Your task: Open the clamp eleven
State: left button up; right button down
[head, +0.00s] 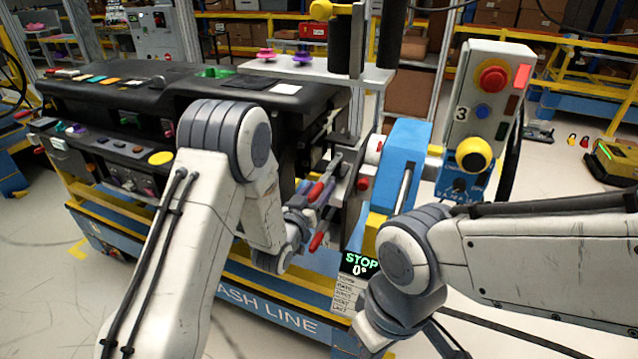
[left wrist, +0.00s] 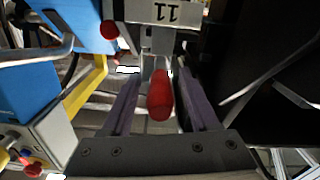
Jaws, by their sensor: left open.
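Clamp eleven shows in the left wrist view as a metal clamp with a red handle (left wrist: 160,97), below an upside-down plate marked 11 (left wrist: 160,12). My left gripper (left wrist: 158,78) is open, with one finger on each side of the red handle. I cannot tell whether either finger touches it. In the head view my left gripper (head: 318,200) is at the right end of the dashboard module (head: 110,95), among red-tipped handles, and partly hidden by my own arm. My right arm comes in from the right, but its gripper is not visible.
A blue stand with a STOP display (head: 360,265) is close to the right of my left gripper. A control box (head: 487,95) with a red button and a yellow-black knob stands behind it. A blue and yellow cart (head: 240,300) is under the module.

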pick_arm(q)
jog(key=shift+w+d, duration=0.2)
jog(key=shift+w, duration=0.4)
grip_shut()
dwell(1.1)
